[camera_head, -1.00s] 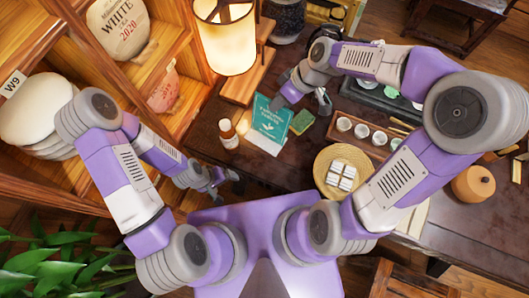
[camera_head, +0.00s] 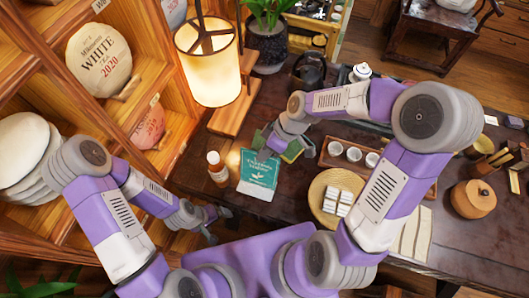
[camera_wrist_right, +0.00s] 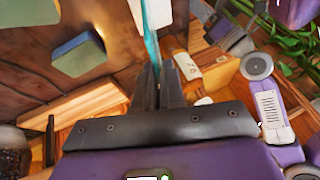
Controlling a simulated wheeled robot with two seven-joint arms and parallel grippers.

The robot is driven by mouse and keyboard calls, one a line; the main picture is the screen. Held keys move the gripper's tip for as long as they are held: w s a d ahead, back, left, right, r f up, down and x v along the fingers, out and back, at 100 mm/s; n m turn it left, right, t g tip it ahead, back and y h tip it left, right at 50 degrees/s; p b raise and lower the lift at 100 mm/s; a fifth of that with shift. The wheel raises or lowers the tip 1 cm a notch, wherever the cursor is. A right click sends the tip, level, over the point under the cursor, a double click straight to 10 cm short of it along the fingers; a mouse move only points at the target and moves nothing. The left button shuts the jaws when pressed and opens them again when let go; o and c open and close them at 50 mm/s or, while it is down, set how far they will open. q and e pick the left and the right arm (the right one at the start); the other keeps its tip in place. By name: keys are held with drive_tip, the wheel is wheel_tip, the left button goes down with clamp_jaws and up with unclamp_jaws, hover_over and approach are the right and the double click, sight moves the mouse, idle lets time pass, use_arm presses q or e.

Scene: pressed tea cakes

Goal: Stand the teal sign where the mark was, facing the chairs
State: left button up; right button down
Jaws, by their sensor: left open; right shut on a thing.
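The teal sign (camera_head: 259,168) has white lettering, a leaf mark and a white strip along its lower edge. It is over the near left part of the dark table, its printed face toward the head camera. My right gripper (camera_head: 267,153) is shut on its upper edge. In the right wrist view the fingers (camera_wrist_right: 158,88) pinch the thin teal edge (camera_wrist_right: 152,50). Whether its foot touches the table cannot be told. My left gripper (camera_head: 216,224) is open and empty, low by the table's near left edge. A dark wooden chair (camera_head: 424,30) stands at the far right. No mark shows.
A brown bottle (camera_head: 217,172) stands close left of the sign. A green box (camera_head: 293,150) lies just behind it. A round woven tray (camera_head: 318,205) with white blocks is to the right. A lit lamp (camera_head: 208,70) and shelves with tea cakes (camera_head: 97,60) are left.

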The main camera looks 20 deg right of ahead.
drive_tip(key=shift+f, duration=0.2)
drive_tip(key=c, duration=1.2)
unclamp_jaws()
drive_tip(key=shift+c, duration=0.2)
drive_tip(key=shift+r, duration=0.2)
drive_tip(key=p+v, duration=0.2)
drive_tip(key=v, duration=1)
drive_tip(key=shift+p, duration=0.3)
drive_tip(key=shift+s, duration=0.1)
